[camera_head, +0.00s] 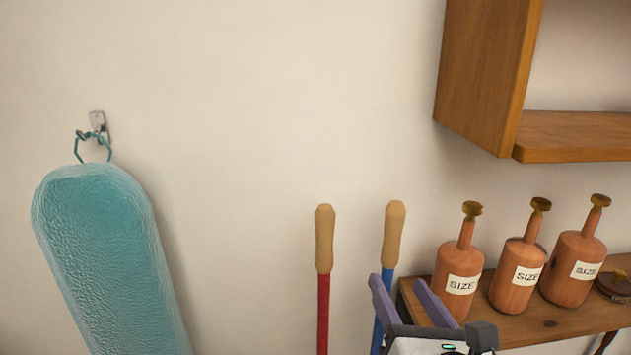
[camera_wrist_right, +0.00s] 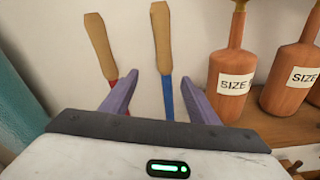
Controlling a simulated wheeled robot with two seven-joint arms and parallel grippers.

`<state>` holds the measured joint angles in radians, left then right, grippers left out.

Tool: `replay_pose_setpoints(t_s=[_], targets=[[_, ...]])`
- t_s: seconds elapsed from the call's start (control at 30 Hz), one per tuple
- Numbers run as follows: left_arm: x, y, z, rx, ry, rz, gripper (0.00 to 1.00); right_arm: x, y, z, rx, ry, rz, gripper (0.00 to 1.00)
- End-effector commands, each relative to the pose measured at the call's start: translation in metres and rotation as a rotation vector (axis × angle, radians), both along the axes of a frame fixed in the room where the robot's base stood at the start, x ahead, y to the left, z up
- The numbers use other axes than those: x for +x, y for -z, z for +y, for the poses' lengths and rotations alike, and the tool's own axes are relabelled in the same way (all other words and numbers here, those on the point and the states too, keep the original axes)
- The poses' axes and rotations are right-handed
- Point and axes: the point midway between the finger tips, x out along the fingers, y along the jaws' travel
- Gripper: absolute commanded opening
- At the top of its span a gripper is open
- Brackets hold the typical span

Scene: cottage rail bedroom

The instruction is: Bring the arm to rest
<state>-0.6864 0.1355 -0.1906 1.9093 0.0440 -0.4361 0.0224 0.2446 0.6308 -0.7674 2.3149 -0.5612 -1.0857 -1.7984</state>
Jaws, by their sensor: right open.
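My right gripper (camera_head: 408,301) is at the lower right of the head view, with two purple fingers spread apart and nothing between them that it grips. It is in front of the blue-handled pole (camera_head: 387,275) and by the left end of the shelf. In the right wrist view the open fingers (camera_wrist_right: 160,97) point at the wall, and the blue pole (camera_wrist_right: 163,45) shows between them, beyond the tips. I cannot tell how far the tips are from the pole. My left gripper is not in view.
A red pole (camera_head: 323,270) leans at the wall. Brown bottles labelled SIZE (camera_head: 461,268) stand on a wooden shelf (camera_head: 545,328), close right of the gripper. A wooden cabinet (camera_head: 485,75) hangs above. A teal padded board (camera_head: 105,255) hangs from a hook (camera_head: 98,123) at left.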

Motion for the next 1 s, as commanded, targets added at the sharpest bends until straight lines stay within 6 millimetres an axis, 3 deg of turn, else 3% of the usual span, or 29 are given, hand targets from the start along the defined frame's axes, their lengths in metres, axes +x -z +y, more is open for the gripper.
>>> replay_pose_setpoints(t_s=[0.03,0.17,0.27,0.4,0.5,0.6,0.7,0.8,1.0], targets=[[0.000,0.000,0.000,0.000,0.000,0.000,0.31,-0.003,0.031,0.004,0.145,0.005,0.080,0.55],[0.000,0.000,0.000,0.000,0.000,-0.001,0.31,-0.021,0.113,0.014,0.660,0.083,0.309,0.55],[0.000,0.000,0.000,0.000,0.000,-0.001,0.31,-0.045,0.176,0.018,1.082,0.219,0.471,0.55],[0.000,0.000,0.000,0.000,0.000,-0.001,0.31,-0.096,0.258,0.014,1.667,0.520,0.626,0.55],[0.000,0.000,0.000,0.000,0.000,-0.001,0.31,-0.139,0.306,0.007,2.033,0.773,0.655,0.55],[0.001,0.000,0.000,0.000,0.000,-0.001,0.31,-0.176,0.339,-0.002,2.309,0.997,0.619,0.55],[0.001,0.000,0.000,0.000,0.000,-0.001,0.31,-0.202,0.358,-0.009,2.480,1.146,0.566,0.55],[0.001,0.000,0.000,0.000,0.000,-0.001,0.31,-0.214,0.366,-0.013,2.563,1.220,0.529,0.55],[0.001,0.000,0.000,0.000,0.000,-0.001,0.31,-0.216,0.368,-0.014,2.584,1.235,0.520,0.55]])
